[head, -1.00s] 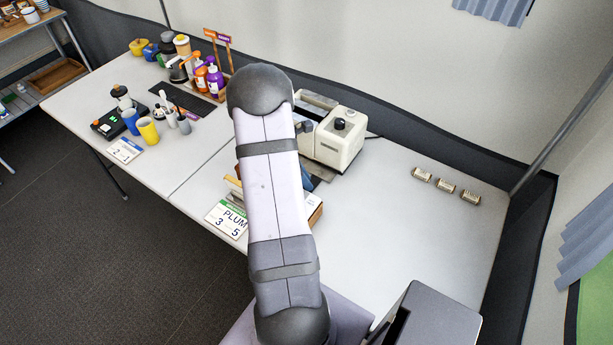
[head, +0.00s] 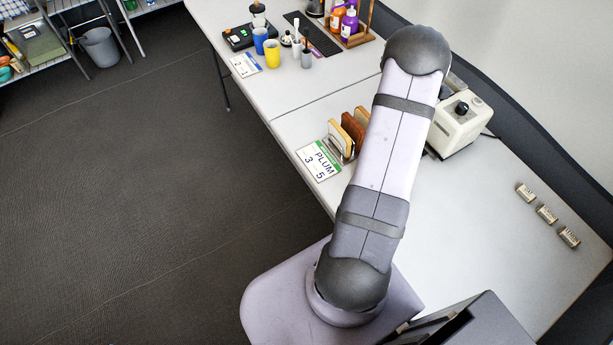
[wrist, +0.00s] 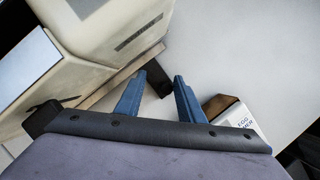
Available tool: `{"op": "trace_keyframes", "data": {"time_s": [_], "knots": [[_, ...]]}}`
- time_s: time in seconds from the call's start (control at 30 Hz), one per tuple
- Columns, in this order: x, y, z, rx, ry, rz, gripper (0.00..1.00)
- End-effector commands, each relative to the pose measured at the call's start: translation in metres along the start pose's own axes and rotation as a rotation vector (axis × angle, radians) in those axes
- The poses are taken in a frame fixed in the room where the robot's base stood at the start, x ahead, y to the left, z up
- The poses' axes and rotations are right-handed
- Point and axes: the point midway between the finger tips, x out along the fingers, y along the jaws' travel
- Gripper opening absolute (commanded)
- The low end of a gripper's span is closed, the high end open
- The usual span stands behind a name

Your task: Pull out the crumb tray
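The cream toaster (head: 459,124) stands on the table, partly behind my arm in the head view. In the wrist view, its body (wrist: 120,22) fills the upper left. A thin brownish metal strip (wrist: 122,76) runs along its base; I cannot tell whether this is the crumb tray. A small dark piece (wrist: 158,78) shows at the strip's end, between the fingertips. My gripper (wrist: 158,80) has two blue fingers standing apart, close beside the toaster's base. I cannot tell whether either finger touches the dark piece. The gripper is hidden behind my arm in the head view.
A small labelled box (wrist: 232,112) lies close to the right finger. Several small labelled blocks (head: 546,214) lie at the right. The table (head: 480,220) between is clear.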

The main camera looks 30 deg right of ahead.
Motion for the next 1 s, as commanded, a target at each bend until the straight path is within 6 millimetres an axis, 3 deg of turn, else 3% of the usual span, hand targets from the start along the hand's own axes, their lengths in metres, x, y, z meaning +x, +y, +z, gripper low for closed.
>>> {"op": "trace_keyframes", "data": {"time_s": [0.4,1.0], "knots": [[-0.076,0.001,-0.001,0.000,0.000,0.006,0.35],[-0.134,-0.047,-0.080,0.076,0.065,-0.032,0.35]]}}
